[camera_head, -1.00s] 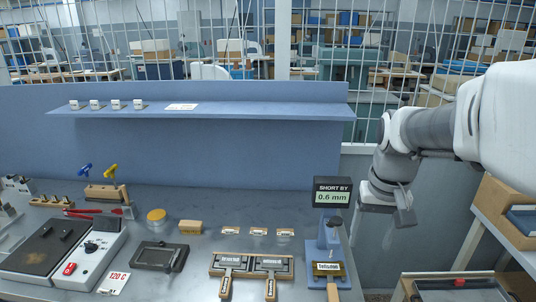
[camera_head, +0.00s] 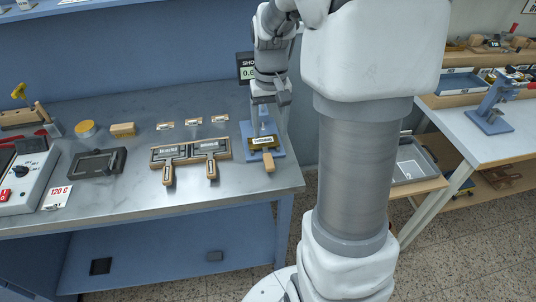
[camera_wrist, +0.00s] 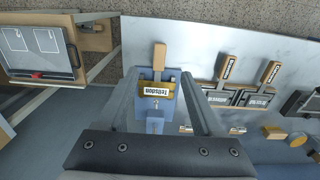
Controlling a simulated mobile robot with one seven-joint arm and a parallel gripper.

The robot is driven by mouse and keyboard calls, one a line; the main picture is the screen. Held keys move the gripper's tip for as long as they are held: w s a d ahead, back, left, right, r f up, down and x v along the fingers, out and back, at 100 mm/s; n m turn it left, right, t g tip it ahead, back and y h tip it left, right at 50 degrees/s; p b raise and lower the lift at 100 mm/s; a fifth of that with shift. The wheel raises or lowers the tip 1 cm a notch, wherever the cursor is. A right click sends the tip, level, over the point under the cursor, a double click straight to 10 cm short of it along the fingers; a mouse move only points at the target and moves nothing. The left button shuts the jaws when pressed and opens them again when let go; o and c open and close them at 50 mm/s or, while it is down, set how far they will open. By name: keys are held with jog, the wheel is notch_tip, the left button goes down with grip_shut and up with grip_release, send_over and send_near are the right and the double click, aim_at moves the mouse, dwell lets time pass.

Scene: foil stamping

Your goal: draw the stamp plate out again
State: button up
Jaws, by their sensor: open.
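The stamp plate (camera_head: 262,141) is a dark, brass-edged plate with a white label and a wooden handle (camera_head: 268,160). It sits in the blue gauge stand (camera_head: 247,132) near the bench's right end, its handle toward the front edge. In the wrist view the plate (camera_wrist: 157,90) reads "Tellisdon", and its handle (camera_wrist: 160,57) points up the picture. My gripper (camera_wrist: 160,78) is open, its fingers spread to either side of the stand and plate. In the head view my gripper (camera_head: 269,115) is above the stand, pointing down. I cannot tell whether a finger touches anything.
Two more handled plates lie on a rack (camera_head: 190,151) left of the stand. Small metal pieces (camera_head: 193,122) lie behind them. My arm partly hides the display (camera_head: 245,68). A second table (camera_head: 480,138) and a grey tray (camera_head: 412,160) are at right.

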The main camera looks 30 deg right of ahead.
aim_at(266, 153)
notch_tip(266, 153, down, 13)
jog(key=shift+r+b, duration=0.2)
jog(key=shift+b, duration=0.35)
grip_shut()
jog(key=shift+w, duration=0.15)
dwell(1.2)
jog(key=shift+w+d+p, duration=0.1)
jog(key=shift+w+d, duration=0.1)
jog(key=shift+w, duration=0.5)
jog(key=shift+w+d+p, duration=0.1)
jog(key=shift+w+d, duration=0.15)
jog(key=shift+w, duration=0.5)
jog(key=shift+w+d+p, duration=0.1)
jog(key=shift+w+d, duration=0.1)
jog(key=shift+w, duration=0.5)
jog(key=shift+r, duration=0.1)
jog(key=shift+w+r, duration=0.1)
jog(key=shift+w, duration=0.1)
